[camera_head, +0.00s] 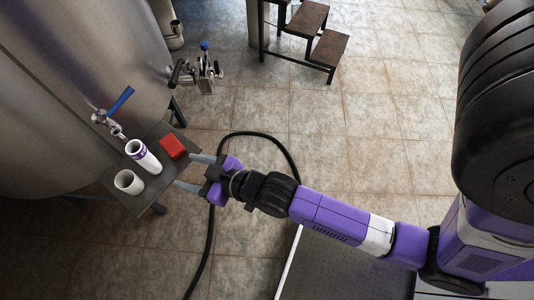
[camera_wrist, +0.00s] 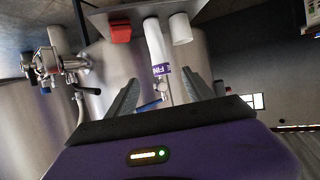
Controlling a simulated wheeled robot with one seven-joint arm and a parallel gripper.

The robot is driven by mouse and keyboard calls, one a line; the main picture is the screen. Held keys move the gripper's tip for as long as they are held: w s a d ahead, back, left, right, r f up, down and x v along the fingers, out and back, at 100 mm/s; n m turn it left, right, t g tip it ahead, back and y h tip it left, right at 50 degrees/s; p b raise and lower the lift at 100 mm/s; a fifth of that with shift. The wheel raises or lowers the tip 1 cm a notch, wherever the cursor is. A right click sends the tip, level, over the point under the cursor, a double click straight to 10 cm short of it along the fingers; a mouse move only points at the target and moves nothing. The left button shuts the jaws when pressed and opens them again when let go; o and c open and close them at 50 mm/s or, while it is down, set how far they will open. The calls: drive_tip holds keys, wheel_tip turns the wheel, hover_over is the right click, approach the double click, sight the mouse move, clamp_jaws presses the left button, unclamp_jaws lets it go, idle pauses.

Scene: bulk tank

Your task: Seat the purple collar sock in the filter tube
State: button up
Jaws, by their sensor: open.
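The purple collar sock (camera_head: 148,160) is a tall white cylinder with a purple band near its top, upright on a small dark shelf. It also shows in the wrist view (camera_wrist: 155,42), which is upside down, with lettering on the band. A shorter white open-topped cylinder (camera_head: 128,182) stands beside it, apart; I cannot tell whether this is the filter tube. It also shows in the wrist view (camera_wrist: 180,28). My gripper (camera_head: 186,171) is open and empty at the shelf's right side, its fingers pointing toward the sock. In the wrist view, the sock's collar appears between the fingers (camera_wrist: 163,92), beyond them.
The shelf (camera_head: 117,198) also holds a red block (camera_head: 173,147) behind the sock. A blue-handled valve (camera_head: 120,101) juts from the steel tank (camera_head: 70,80) close to the sock's top. A black hose (camera_head: 262,134) lies on the floor. Steps (camera_head: 312,25) stand far back.

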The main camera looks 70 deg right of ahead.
drive_tip(key=f+v, duration=0.1)
drive_tip(key=v, duration=1.5)
drive_tip(key=shift+s+f+t, duration=0.2)
drive_tip(key=shift+s+t, duration=0.05)
drive_tip(key=shift+t, duration=0.05)
drive_tip(key=shift+o, duration=0.5)
drive_tip(key=s+r, duration=0.8)
drive_tip(key=shift+s, duration=0.4)
